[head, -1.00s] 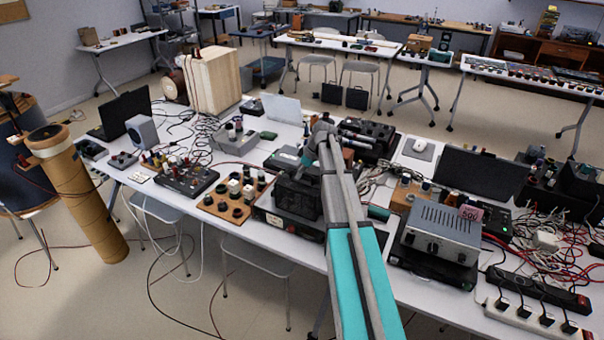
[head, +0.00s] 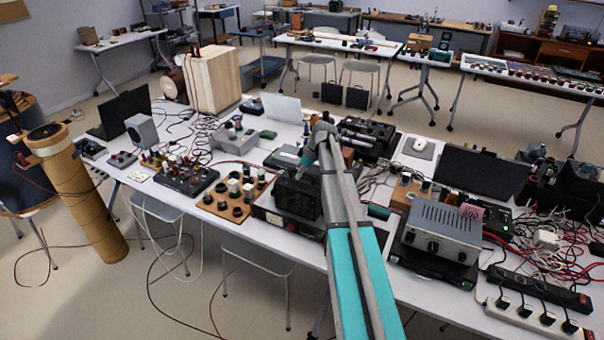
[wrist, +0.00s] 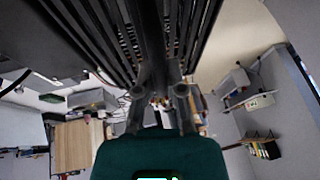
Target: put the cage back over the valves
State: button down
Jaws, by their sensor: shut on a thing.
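A black slatted cage (head: 297,196) is at the front edge of the middle table in the head view. Its dark bars (wrist: 95,35) fill the top of the wrist view. My gripper (wrist: 160,82) is shut on the cage; its fingers reach up to the bars. In the head view, my arm's end comes down onto the cage's top from the right. A dark, low chassis (head: 278,219) shows just beneath the cage. I cannot make out the valves, nor whether the cage rests on the chassis or hangs just above it.
A wooden board with round parts (head: 236,196) is close on the left. A grey vented unit (head: 440,232) stands to the right. A black device (head: 368,138) is behind. A cardboard tube (head: 80,195) stands at the table's left. The tabletop is crowded, with many cables.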

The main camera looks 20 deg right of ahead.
jog(key=shift+f, duration=0.1)
jog(key=c, duration=0.6)
grip_release()
jog(key=shift+c, duration=0.2)
